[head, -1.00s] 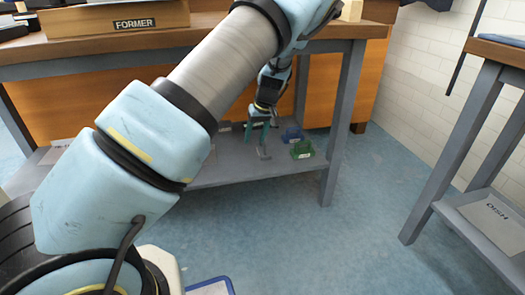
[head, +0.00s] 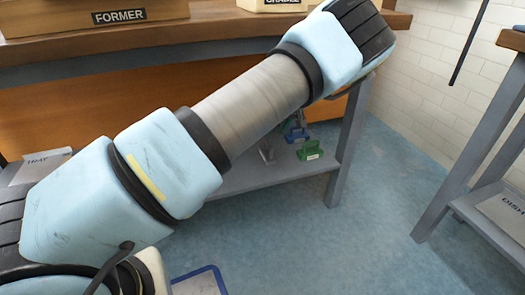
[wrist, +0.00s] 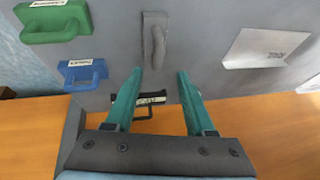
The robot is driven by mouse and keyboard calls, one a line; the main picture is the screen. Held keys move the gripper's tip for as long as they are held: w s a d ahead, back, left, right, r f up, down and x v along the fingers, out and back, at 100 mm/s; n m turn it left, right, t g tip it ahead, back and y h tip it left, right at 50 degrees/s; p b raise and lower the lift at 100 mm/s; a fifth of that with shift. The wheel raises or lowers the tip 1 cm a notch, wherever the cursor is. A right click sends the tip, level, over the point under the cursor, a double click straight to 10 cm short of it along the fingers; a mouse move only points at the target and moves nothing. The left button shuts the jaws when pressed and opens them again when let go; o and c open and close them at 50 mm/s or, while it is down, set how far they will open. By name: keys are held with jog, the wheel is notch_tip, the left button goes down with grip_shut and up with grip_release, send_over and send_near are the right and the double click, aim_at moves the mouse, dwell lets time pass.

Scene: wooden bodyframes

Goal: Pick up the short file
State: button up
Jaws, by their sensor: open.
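No label reads clearly as the short file, so I cannot tell which piece it is. In the wrist view, a black piece with a pale label and a loop handle (wrist: 150,98) shows between the fingers of my gripper (wrist: 158,74). The gripper is open, and nothing is visibly clamped. Contact with the black piece cannot be judged.
A green handled piece (wrist: 55,22) and a blue one (wrist: 82,73) lie to the left on the grey shelf (wrist: 207,25). A labelled plate (wrist: 267,48) lies right. An orange panel (wrist: 270,125) borders the shelf. A table leg (head: 350,140) stands right of it.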

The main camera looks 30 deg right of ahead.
jog(key=b+x, duration=0.1)
jog(key=x, duration=0.4)
jog(key=shift+d+b+x, duration=0.15)
jog(key=shift+b+x, duration=0.55)
jog(key=shift+x, duration=0.65)
jog(key=shift+d+b+x, duration=0.1)
jog(key=shift+b+x, duration=0.55)
jog(key=shift+x, duration=0.7)
jog(key=shift+w, duration=0.1)
jog(key=shift+c, duration=0.3)
grip_shut()
jog(key=shift+r, duration=0.1)
